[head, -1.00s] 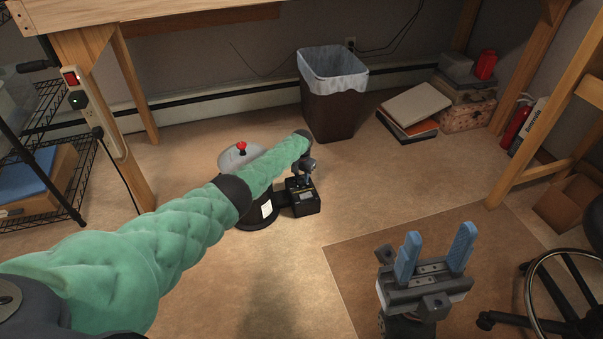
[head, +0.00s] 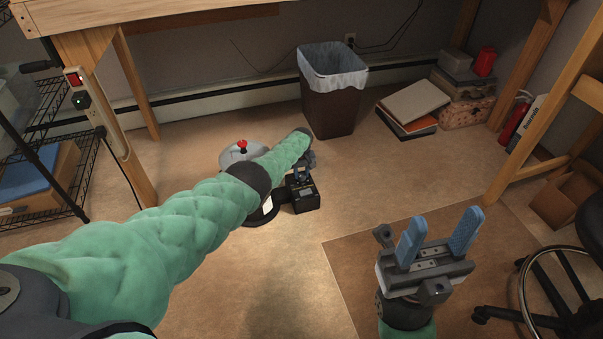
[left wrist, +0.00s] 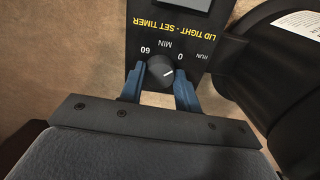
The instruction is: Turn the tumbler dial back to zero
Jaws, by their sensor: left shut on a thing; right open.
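The tumbler (head: 243,153), with a grey top, red knob and dark body, stands on the floor, partly hidden by my left arm. Its black control box (head: 305,203) is on its right side. In the left wrist view, the box's round dark dial (left wrist: 159,72) sits below the printed 60, MIN, 0 and RUN marks. Its pale pointer line slants up and right, toward the 0 side. My left gripper (left wrist: 160,84) is shut on the dial, a blue finger on each side. My right gripper (head: 440,240) is open and empty, above the brown mat.
A lined bin (head: 333,105) stands behind the tumbler. Books (head: 410,110) and boxes lie at the back right. A wire shelf (head: 45,150) and table leg are at left, a chair (head: 555,290) at lower right. Floor in front of the tumbler is clear.

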